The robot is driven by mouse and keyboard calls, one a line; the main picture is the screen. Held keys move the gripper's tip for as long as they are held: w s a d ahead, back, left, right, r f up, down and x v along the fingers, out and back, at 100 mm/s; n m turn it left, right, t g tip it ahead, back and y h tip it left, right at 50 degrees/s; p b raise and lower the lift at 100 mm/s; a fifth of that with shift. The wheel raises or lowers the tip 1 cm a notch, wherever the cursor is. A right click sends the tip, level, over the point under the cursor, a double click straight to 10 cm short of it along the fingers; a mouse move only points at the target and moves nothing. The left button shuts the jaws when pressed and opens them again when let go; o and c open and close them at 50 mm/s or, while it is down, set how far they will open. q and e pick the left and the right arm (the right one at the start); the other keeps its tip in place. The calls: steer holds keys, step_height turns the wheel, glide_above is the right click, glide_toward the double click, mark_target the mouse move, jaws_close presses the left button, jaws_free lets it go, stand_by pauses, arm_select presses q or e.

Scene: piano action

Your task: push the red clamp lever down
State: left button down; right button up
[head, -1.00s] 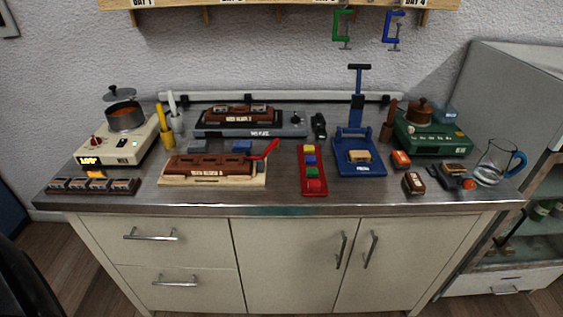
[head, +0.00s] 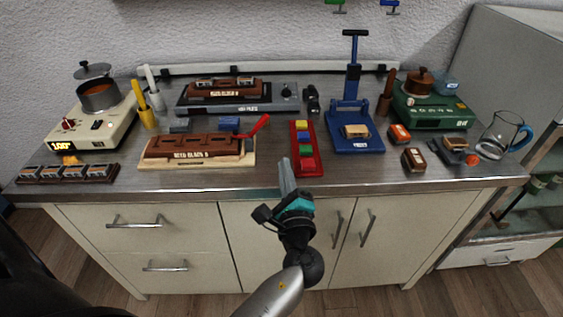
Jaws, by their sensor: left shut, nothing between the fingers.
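The red clamp lever (head: 259,127) is raised, slanting up to the right at the right end of a pale wooden fixture (head: 247,160). That fixture holds a brown block (head: 190,148) on the counter. My left gripper (head: 285,166) comes up from the bottom of the head view. It is shut and empty. Its fingertips appear near the counter's front edge, below and right of the lever and apart from it. My right gripper is not in view.
A red tray (head: 313,172) with coloured blocks lies just right of the fixture. A blue press (head: 354,144) stands beyond it. A grey fixture (head: 262,104) with another brown block is behind. The steel counter front (head: 380,179) is clear.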

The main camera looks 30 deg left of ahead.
mark_target(263, 122)
arm_select(q)
steer(key=x, duration=0.7)
steer(key=shift+w+a, duration=0.1)
steer(key=shift+w, duration=0.1)
steer(key=a, duration=0.1)
steer(key=a+r, duration=0.1)
steer(key=a+p, duration=0.1)
steer(key=shift+w+r, duration=0.3)
steer(key=shift+w, duration=0.1)
steer(key=shift+w+a+r, duration=0.1)
steer(key=shift+a, duration=0.25)
steer(key=shift+s+a+r+n, duration=0.15)
steer(key=shift+a+r+n, duration=0.1)
steer(key=shift+n, duration=0.45)
steer(key=shift+s+a+r+n, duration=0.2)
steer(key=shift+r+n, duration=0.1)
steer(key=shift+n, duration=0.4)
